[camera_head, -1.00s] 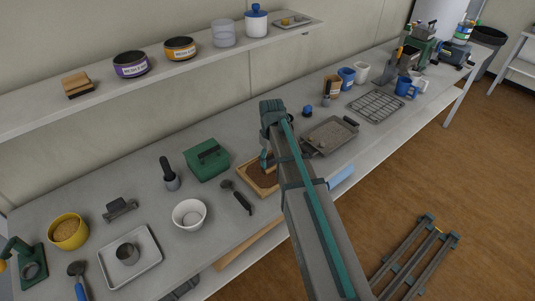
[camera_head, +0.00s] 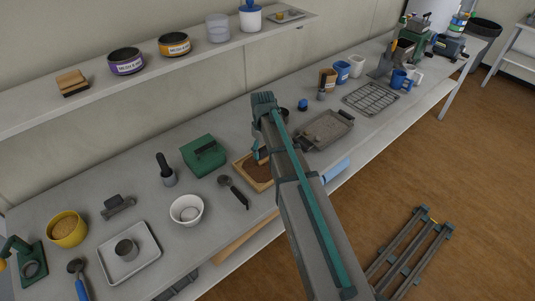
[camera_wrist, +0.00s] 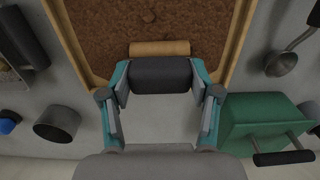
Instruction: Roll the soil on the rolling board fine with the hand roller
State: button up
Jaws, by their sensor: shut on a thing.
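The rolling board (camera_head: 238,166) is a shallow wooden tray on the bench, holding brown soil (camera_wrist: 100,22) with a few small lumps. In the wrist view its pale wooden rim (camera_wrist: 242,38) runs along both sides. My gripper (camera_wrist: 160,78) is shut on the dark grip of the hand roller (camera_wrist: 160,48). The roller's pale wooden cylinder lies across the near end of the soil, between the side rims. I cannot tell how firmly it presses. In the head view my arm hides much of the board and roller.
A green box (camera_head: 204,155) stands close to the board, and a black-handled scoop (camera_head: 233,190) and white bowl (camera_head: 187,210) lie to its left. A grey tray (camera_head: 327,130) is to the right. A shelf (camera_head: 150,80) runs along the wall behind.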

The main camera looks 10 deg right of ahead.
jog(key=w, duration=0.1)
jog(key=w+a, duration=0.1)
jog(key=shift+w, duration=0.4)
jog(key=shift+s, duration=0.3)
jog(key=s+d, duration=0.1)
jog(key=s, duration=0.1)
jog(key=s+d, duration=0.2)
jog(key=s+d+p, duration=0.1)
jog(key=s+d, duration=0.1)
jog(key=s, duration=0.1)
jog(key=shift+w, duration=0.35)
jog(key=w, duration=0.2)
jog(key=w+a, duration=0.1)
jog(key=w, duration=0.1)
jog(key=w+a, duration=0.1)
jog(key=w, duration=0.1)
jog(key=shift+w+a, duration=0.2)
jog(key=shift+a, duration=0.05)
jog(key=shift+w+a, duration=0.3)
jog(key=shift+w, duration=0.5)
jog(key=s+d, duration=0.1)
jog(key=s, duration=0.1)
jog(key=s+d, duration=0.1)
jog(key=s, duration=0.2)
jog(key=s+d+p, duration=0.1)
jog(key=s, duration=0.2)
jog(key=shift+s, duration=0.1)
notch_tip(320, 180, up, 8)
jog(key=p, duration=0.3)
jog(key=shift+s, duration=0.25)
